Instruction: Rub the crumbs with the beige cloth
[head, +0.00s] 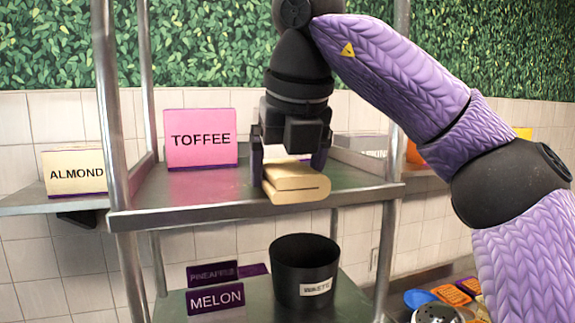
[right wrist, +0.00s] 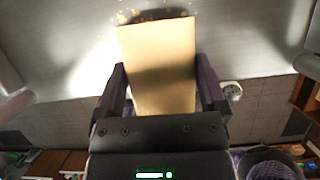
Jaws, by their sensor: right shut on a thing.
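The beige cloth (head: 296,183) is folded and held in my right gripper (head: 290,165), over the front of the upper metal shelf in the head view. In the right wrist view the cloth (right wrist: 158,65) sits between the two fingers of my right gripper (right wrist: 162,90). Small yellowish crumbs (right wrist: 122,17) lie on the metal surface just past the cloth's far edge in that view. The cloth hides part of that surface, and I cannot tell whether it touches it. The crumbs are not visible in the head view. My left gripper is not in view.
A pink TOFFEE sign (head: 200,140) stands on the upper shelf (head: 170,200), left of the gripper. An ALMOND sign (head: 75,172) is further left. Below are a black bin (head: 303,265) and a MELON sign (head: 215,299). Metal posts (head: 112,110) flank the shelf.

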